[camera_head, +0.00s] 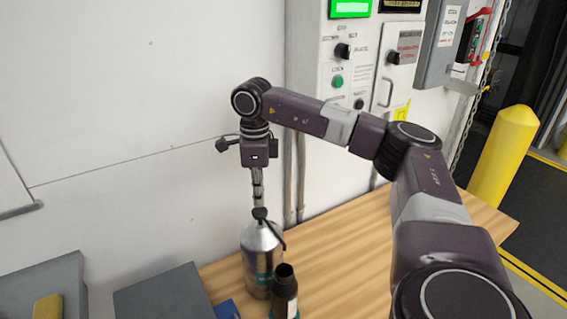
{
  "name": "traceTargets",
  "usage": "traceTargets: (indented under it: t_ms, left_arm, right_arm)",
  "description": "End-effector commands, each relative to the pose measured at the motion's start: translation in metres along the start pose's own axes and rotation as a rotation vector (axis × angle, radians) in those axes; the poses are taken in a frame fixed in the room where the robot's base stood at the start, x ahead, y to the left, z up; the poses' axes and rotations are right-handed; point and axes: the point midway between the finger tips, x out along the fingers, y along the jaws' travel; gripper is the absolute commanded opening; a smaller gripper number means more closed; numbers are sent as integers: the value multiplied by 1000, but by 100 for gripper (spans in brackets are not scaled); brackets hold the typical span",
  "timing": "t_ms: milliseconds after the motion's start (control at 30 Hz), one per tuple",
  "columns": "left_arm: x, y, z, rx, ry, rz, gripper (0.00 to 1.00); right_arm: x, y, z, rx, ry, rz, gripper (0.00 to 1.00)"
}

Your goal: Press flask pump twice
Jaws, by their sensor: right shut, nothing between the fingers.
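The flask (260,260) is a silver metal bottle with a black pump top (261,213). It stands upright on the wooden table, at the lower middle of the head view. My right arm reaches in from the right and its gripper (258,203) points straight down over the pump. The gripper is shut and empty, with its fingertips at the top of the pump head. They look to be touching it, but I cannot tell how far the pump is pressed. My left gripper is not in view.
A dark bottle (285,292) stands just in front of the flask. Grey boxes (165,296) and a blue item (227,309) are at the lower left. The wooden table (345,245) is clear right of the flask. A control panel (335,90) is on the wall behind.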

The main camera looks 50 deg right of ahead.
Motion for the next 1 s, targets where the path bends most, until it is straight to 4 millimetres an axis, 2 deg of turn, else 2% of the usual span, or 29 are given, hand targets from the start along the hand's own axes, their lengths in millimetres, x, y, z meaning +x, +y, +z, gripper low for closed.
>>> traceTargets:
  t_ms: [533, 1000]
  left_arm:
    - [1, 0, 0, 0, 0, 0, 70]
    - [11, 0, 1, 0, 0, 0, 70]
  right_arm:
    - [2, 0, 0, 0, 0, 0, 0]
    - [18, 0, 0, 0, 1, 1, 0]
